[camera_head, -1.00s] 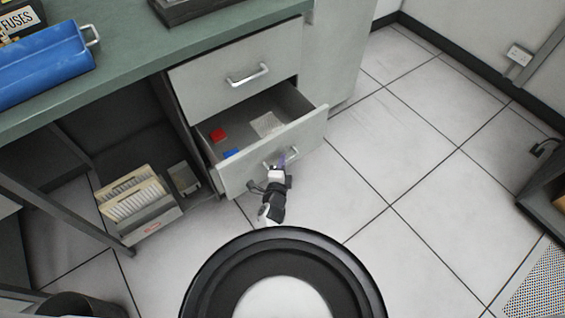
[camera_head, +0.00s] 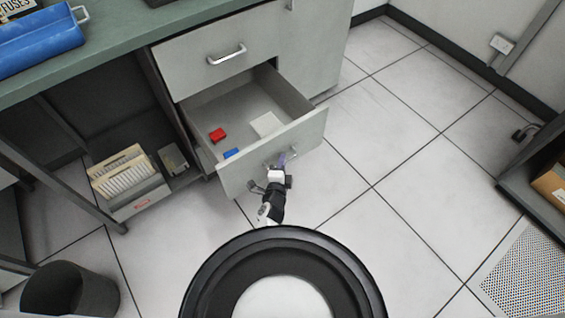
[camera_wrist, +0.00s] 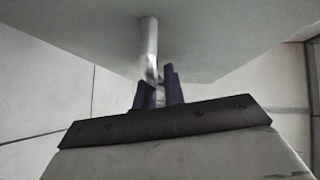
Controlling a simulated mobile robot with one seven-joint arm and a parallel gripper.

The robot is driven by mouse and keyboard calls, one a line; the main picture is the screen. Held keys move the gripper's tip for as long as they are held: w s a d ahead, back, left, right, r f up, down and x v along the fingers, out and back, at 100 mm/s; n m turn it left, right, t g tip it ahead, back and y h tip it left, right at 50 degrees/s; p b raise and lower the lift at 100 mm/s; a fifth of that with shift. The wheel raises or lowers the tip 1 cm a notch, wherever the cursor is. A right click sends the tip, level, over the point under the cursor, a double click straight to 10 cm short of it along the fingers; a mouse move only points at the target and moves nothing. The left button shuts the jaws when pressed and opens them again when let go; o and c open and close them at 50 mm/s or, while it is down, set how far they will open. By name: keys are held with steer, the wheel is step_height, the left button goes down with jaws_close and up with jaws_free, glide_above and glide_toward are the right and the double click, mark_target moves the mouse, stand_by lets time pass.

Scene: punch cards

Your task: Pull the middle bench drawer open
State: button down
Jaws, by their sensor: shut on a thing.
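The middle bench drawer (camera_head: 300,137) stands well out from the bench in the head view. Inside it lie a red block (camera_head: 217,135), a blue piece (camera_head: 231,153) and a pale card-like piece (camera_head: 266,124). My gripper (camera_head: 280,160) is at the drawer's front, shut on its bar handle, which the gripper partly hides. In the wrist view the metal handle (camera_wrist: 149,42) runs down between the dark fingers (camera_wrist: 160,85), against the grey drawer front (camera_wrist: 220,35).
The closed upper drawer (camera_head: 205,55) is above, under the green bench top (camera_head: 110,40) with a blue tray (camera_head: 35,45). A card box (camera_head: 125,180) sits below left. A dark bin (camera_head: 70,290) stands at lower left. The tiled floor (camera_head: 400,150) to the right is clear.

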steer(key=shift+s+d, duration=0.15)
steer(key=c, duration=1.5)
jaws_free()
